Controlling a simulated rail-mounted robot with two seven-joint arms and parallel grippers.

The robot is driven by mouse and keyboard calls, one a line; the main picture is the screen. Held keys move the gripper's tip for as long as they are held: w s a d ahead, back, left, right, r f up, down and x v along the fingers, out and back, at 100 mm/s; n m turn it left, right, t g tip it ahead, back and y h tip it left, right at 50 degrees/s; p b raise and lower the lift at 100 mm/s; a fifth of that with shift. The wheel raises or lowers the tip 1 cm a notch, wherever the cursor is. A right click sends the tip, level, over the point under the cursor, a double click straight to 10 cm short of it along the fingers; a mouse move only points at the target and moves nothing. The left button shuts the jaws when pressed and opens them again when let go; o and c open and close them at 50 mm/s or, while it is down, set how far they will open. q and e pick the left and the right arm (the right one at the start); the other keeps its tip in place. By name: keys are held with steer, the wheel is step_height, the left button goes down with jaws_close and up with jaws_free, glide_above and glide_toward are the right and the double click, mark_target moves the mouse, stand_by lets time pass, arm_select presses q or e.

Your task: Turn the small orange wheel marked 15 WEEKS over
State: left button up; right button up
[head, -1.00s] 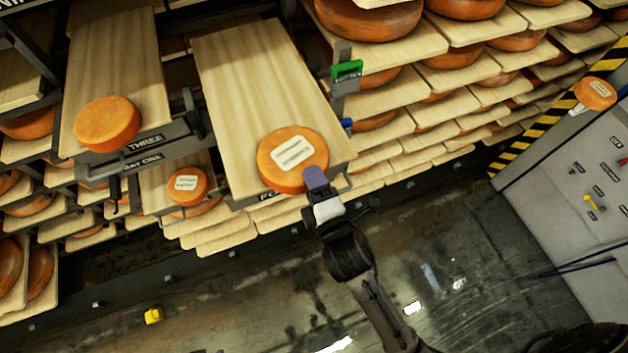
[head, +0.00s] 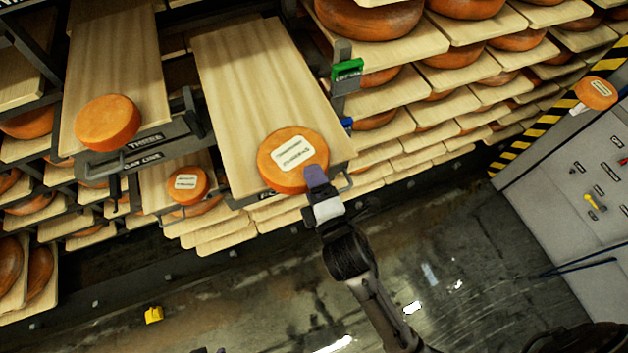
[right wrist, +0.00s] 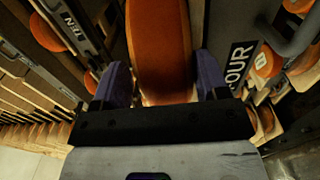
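An orange cheese wheel (head: 275,173) lies at the front end of the wooden board (head: 240,70) marked FOUR. It has a pale two-line label on its upper face, too small to read surely. My right gripper (head: 316,178) is at the wheel's front right rim, with one purple finger over the top face. In the right wrist view the wheel's rim (right wrist: 160,50) fills the gap between the two fingers (right wrist: 163,85), which seem to press on its faces. The wheel lies flat. The lower finger is hidden in the head view. My left gripper is not in view.
A plain wheel (head: 107,122) lies on the board marked THREE. A smaller labelled wheel (head: 187,185) sits lower, between the boards. Another labelled wheel (head: 595,93) is by the grey panel (head: 570,190) at right. Loaded shelves (head: 470,60) stand behind; the floor in front is largely clear.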

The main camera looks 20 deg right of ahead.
steer(key=o, duration=0.3)
steer(key=shift+f, duration=0.1)
steer(key=shift+o, duration=0.2)
steer(key=shift+f, duration=0.2)
steer(key=s+b, duration=0.1)
steer(key=s, duration=1.2)
steer(key=shift+s+a+r+b, duration=0.2)
steer(key=shift+s+a+b, duration=0.05)
steer(key=shift+s+b, duration=0.15)
